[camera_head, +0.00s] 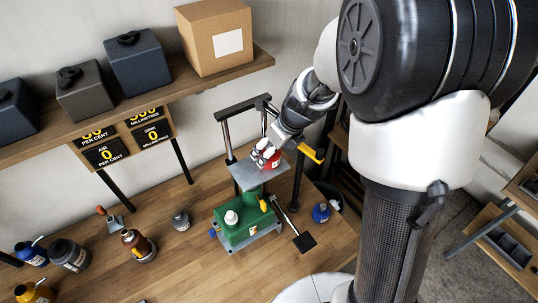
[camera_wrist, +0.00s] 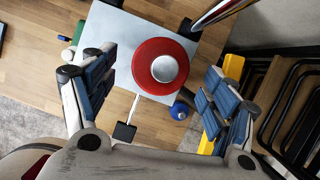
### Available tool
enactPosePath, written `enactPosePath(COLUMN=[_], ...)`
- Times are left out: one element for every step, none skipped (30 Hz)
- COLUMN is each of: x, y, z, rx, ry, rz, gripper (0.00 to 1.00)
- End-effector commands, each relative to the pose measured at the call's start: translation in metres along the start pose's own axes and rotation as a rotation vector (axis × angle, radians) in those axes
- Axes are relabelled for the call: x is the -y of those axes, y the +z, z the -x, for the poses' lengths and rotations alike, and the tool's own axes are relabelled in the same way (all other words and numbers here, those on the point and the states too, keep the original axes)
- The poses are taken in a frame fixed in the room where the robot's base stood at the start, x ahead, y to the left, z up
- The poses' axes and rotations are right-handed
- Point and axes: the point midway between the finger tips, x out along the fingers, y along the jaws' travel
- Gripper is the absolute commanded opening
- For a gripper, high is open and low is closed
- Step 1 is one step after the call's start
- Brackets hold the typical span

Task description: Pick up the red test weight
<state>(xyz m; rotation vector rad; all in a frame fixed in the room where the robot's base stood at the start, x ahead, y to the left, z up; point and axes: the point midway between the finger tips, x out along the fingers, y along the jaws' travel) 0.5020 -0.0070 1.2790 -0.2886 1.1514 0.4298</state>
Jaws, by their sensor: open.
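The red test weight (camera_wrist: 144,52) is round with a silver knob on top. It sits upright on a grey square plate (camera_wrist: 104,30) above a green machine. In the head view the weight (camera_head: 267,160) is partly hidden by my gripper. My gripper (camera_wrist: 160,85) is open and empty, its blue-padded fingers to the left and right of the weight in the wrist view. Whether the fingers reach down to the weight's height is hard to tell.
The green machine (camera_head: 245,232) stands on a wooden bench (camera_head: 180,268). Several bottles are at the left.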

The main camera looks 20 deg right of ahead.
Motion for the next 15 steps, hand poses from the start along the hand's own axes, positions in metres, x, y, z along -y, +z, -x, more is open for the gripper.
enactPosePath(x=[-0.001,0.000,0.000,0.000,0.000,0.000,0.000,0.000,0.000,0.000,0.000,0.000,0.000,0.000,0.000], y=[0.000,0.001,0.001,0.001,0.001,0.001,0.001,0.002,0.002,0.002,0.002,0.002,0.002,0.002,0.002], z=[-0.011,-0.016,-0.021,-0.025,-0.028,-0.031,-0.033,-0.034,-0.034,-0.034,-0.034,-0.034,-0.033,-0.033,-0.033], rx=[-0.004,-0.004,-0.003,-0.002,-0.002,-0.002,-0.001,-0.001,-0.001,0.000,0.000,0.000,0.000,0.000,0.000], ry=[0.004,0.004,0.003,0.002,0.003,0.003,0.002,0.002,0.001,0.001,0.001,0.001,0.001,0.001,0.001], rz=[0.000,-0.001,-0.001,0.000,0.000,0.000,0.000,0.000,0.000,0.000,0.000,0.000,0.000,0.000,0.000], gripper=[0.79,0.79,0.79,0.79,0.79,0.79,0.79,0.79,0.79,0.79,0.79,0.79,0.79,0.79,0.78])
